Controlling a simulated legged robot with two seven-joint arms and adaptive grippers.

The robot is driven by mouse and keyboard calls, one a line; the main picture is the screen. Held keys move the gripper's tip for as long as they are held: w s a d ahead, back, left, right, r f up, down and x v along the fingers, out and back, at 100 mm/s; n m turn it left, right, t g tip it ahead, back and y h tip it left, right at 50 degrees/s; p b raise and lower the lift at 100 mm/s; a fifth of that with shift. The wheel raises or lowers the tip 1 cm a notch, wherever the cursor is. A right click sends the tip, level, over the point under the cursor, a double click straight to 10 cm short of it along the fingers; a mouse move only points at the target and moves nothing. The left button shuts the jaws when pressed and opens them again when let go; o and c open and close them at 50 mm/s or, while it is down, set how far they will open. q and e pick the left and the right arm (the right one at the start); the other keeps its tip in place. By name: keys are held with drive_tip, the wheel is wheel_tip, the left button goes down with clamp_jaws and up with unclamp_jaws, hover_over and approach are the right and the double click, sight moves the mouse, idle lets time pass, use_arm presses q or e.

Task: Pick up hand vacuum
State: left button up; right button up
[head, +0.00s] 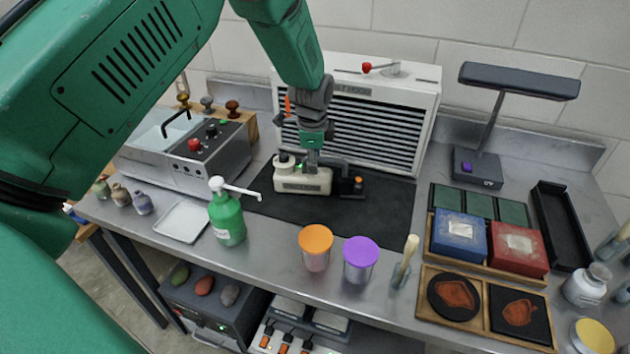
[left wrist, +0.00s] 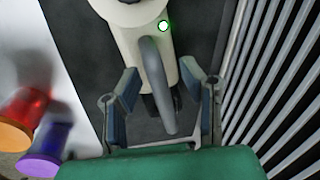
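The hand vacuum (head: 302,181) has a cream body and a dark grey handle, and lies on a black mat (head: 375,206) in front of a louvred fume hood. My left gripper (head: 312,160) points down over it from above in the head view. In the left wrist view, the hand vacuum (left wrist: 143,35) shows its cream body and a green-ringed light at the top. Its grey handle runs down between the two fingers of my left gripper (left wrist: 160,84). The fingers are open, with a gap on each side of the handle. My right gripper is not in view.
The white hood (head: 425,110) stands close behind the vacuum. A green pump bottle (head: 227,220), an orange-lidded jar (head: 316,250) and a purple-lidded jar (head: 360,262) stand in front of the mat. A lamp (head: 478,165) stands right. The mat's right part is clear.

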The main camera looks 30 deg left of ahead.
use_arm(q)
clamp_jaws()
wheel_tip(320, 180, up, 10)
drive_tip(key=shift+r+b, duration=0.1)
drive_tip(key=shift+b, duration=0.55)
